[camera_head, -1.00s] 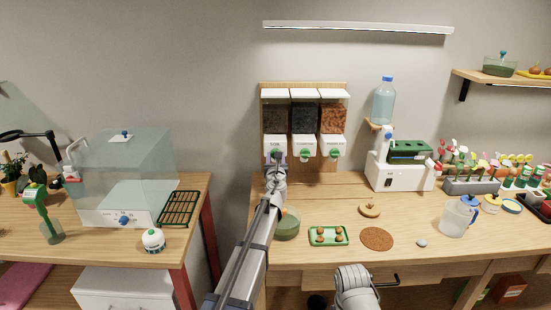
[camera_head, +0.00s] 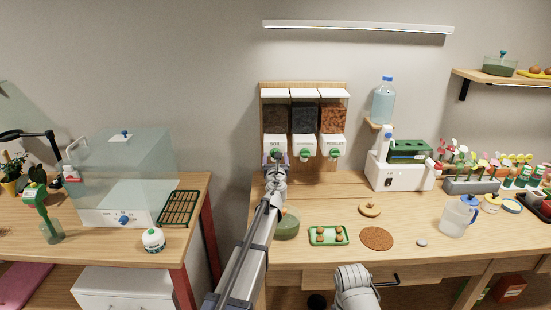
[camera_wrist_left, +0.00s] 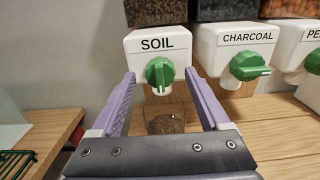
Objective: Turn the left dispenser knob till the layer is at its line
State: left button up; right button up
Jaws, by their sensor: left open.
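The left dispenser is the white SOIL unit (camera_wrist_left: 157,45) with a green knob (camera_wrist_left: 159,73), whose grip stands roughly upright. In the left wrist view my left gripper (camera_wrist_left: 158,85) is open. Its purple fingers are on either side of the knob, apart from it, and hold nothing. A clear vessel (camera_wrist_left: 165,113) below the knob has brown soil (camera_wrist_left: 165,124) low in it; I cannot make out its line. In the head view my left gripper (camera_head: 276,160) covers the SOIL knob and most of the vessel.
The CHARCOAL knob (camera_wrist_left: 250,67) lies close to the right, its grip roughly level. A green bowl (camera_head: 287,226) sits beside my left arm. A green tray (camera_head: 328,243) and a brown disc (camera_head: 376,238) lie on the table. Free tabletop lies right of the dispensers.

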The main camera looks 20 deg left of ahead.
pick_arm(q)
jog(key=v, duration=0.7)
jog(key=shift+s, duration=0.25)
jog(key=shift+d, duration=0.1)
